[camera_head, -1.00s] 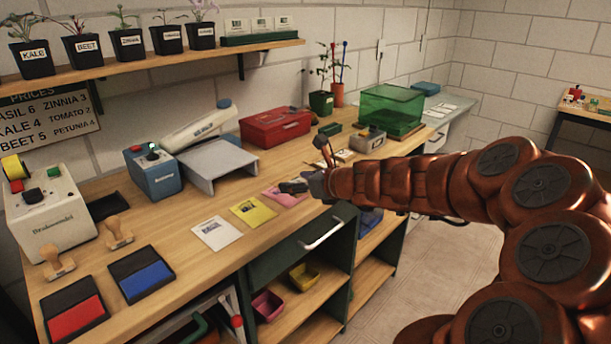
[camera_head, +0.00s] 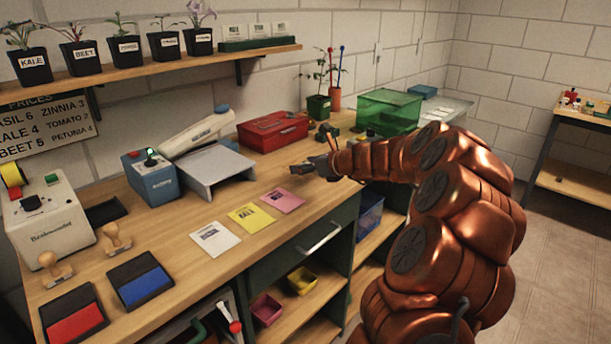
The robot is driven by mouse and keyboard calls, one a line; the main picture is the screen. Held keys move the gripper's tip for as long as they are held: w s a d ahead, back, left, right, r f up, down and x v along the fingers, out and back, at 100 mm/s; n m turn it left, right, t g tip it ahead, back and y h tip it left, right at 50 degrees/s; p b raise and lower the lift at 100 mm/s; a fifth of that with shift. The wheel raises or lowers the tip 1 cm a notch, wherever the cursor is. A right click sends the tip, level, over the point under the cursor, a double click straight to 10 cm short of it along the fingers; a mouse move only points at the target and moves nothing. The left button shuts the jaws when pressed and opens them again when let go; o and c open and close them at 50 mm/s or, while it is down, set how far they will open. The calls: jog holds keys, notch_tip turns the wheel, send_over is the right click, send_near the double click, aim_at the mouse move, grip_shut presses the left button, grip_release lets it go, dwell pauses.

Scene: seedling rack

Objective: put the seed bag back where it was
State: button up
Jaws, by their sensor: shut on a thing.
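My gripper (camera_head: 316,168) is over the workbench, at the end of my copper arm, beyond the pink card (camera_head: 283,200). It is shut on a small dark-grey thing at its tips, too small and dim for me to identify as the seed bag. Three flat cards, white (camera_head: 215,237), yellow (camera_head: 251,217) and pink, lie in a row near the bench's front edge. A green holder (camera_head: 258,42) with several white labelled packets stands on the wall shelf. My arm hides part of the bench to the right of the gripper.
A grey stand (camera_head: 211,170) and red toolbox (camera_head: 272,131) stand behind the cards. A clear green box (camera_head: 390,110) and potted plant (camera_head: 319,107) are at the back right. A blue device (camera_head: 153,178) stands left. Bench between stand and cards is clear.

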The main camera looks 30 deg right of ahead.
aim_at(307, 183)
jog(key=shift+w+f+b, duration=0.1)
jog(key=shift+f+b, duration=0.2)
jog(key=shift+f, duration=1.5)
jog(key=shift+f, duration=0.15)
jog(key=o, duration=0.9)
jog(key=shift+r, duration=0.2)
jog(key=shift+s+d+r, duration=0.1)
jog(key=shift+s+d, duration=0.05)
jog(key=shift+s, duration=0.15)
jog(key=v, duration=1.1)
jog(key=shift+s, duration=0.15)
